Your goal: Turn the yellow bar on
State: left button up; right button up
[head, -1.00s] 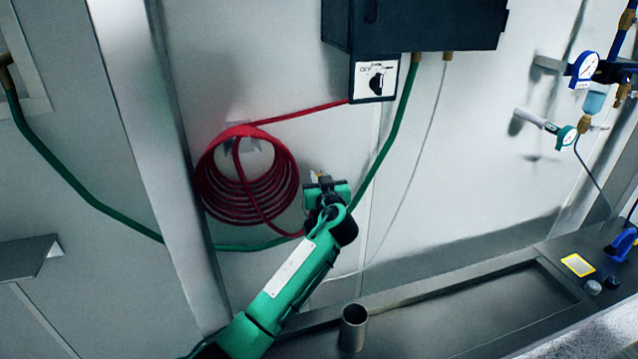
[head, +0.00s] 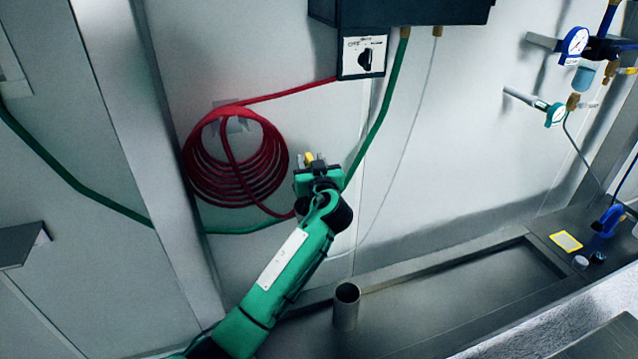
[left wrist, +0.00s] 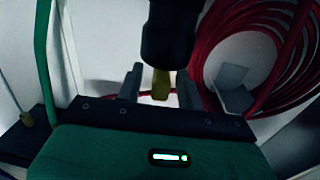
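A small yellow bar (left wrist: 161,84) shows in the left wrist view below a dark cylindrical part (left wrist: 170,35). It stands between the two fingers of my left gripper (left wrist: 158,88), with a narrow gap visible on each side, so the gripper looks open around it. In the head view my green left gripper (head: 312,161) is in front of the wall, right of the red hose coil, with a bit of yellow (head: 309,157) at its tip. The gripper hides most of what is there. My right gripper is not in view.
The red hose coil (head: 235,160) hangs on the wall. A dark box (head: 400,12) with a switch panel (head: 362,53) is above, with a green hose (head: 383,115) running down behind my gripper. A metal cup (head: 346,305) stands below. Gauges (head: 575,41) are at the right.

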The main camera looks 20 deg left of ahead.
pick_arm(q)
jog(key=b+v, duration=0.3)
jog(key=v, duration=0.8)
jog(key=shift+s, duration=0.1)
